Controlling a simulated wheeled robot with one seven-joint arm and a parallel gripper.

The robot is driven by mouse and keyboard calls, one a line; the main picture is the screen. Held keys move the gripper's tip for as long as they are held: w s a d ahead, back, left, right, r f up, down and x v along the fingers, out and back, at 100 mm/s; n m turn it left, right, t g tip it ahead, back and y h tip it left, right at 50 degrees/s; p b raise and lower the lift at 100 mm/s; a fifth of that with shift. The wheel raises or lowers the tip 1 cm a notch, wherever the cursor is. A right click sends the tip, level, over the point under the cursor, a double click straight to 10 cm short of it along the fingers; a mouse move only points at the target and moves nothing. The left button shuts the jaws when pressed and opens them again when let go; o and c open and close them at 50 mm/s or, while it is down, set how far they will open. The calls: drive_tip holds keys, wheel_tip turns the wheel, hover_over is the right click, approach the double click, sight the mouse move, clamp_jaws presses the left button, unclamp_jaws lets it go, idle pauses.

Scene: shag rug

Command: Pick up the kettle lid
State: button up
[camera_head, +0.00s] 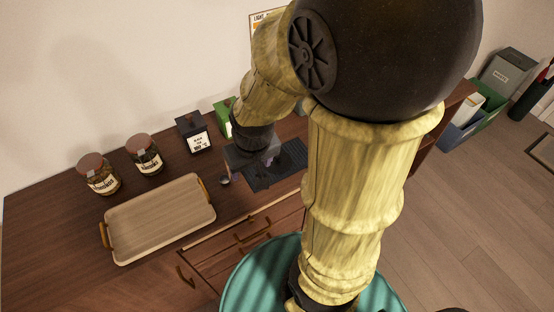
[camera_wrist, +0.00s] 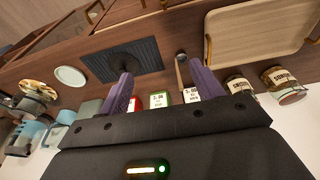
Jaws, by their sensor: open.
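My gripper (camera_wrist: 160,70) is open, with two purple fingers spread apart and nothing seen between them. In the head view my gripper (camera_head: 257,163) hangs over the dresser beside the dark mat, partly hidden by my arm. I cannot identify the kettle lid for certain. A pale mint round disc (camera_wrist: 70,76) lies flat on the dresser left of the mat in the wrist view, and may be the lid or a saucer. A dark shape (camera_wrist: 125,57) on the mat is too unclear to name. Blue and cream vessels (camera_wrist: 30,130) stand at the left edge; a kettle among them is not clear.
The dark mat (camera_wrist: 147,52) lies on the brown dresser (camera_head: 40,225). A small spoon-like item (camera_head: 224,180) lies near it. A wooden tray (camera_head: 160,220), two jars (camera_head: 98,175) and (camera_head: 145,155), a black canister (camera_head: 193,132) and a green canister (camera_head: 222,108) stand to the left in the head view.

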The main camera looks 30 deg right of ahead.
drive_tip(key=o, duration=0.7)
drive_tip(key=shift+g, duration=0.6)
drive_tip(key=w+d, duration=0.1)
drive_tip(key=w, duration=0.1)
drive_tip(key=w+d, duration=0.2)
drive_tip(key=w+d+p, duration=0.1)
drive_tip(key=w+d, duration=0.1)
drive_tip(key=shift+w+r, duration=0.15)
drive_tip(key=shift+w, duration=0.05)
drive_tip(key=shift+c, duration=0.2)
drive_tip(key=g, duration=0.1)
hover_over(277, 158)
drive_tip(key=w+d, duration=0.1)
drive_tip(key=f, duration=0.1)
drive_tip(key=shift+w+a+f+p, duration=0.1)
drive_tip(key=shift+p, duration=0.2)
wheel_tip(277, 158, down, 12)
drive_tip(key=shift+f+p, duration=0.15)
drive_tip(key=shift+p, duration=0.85)
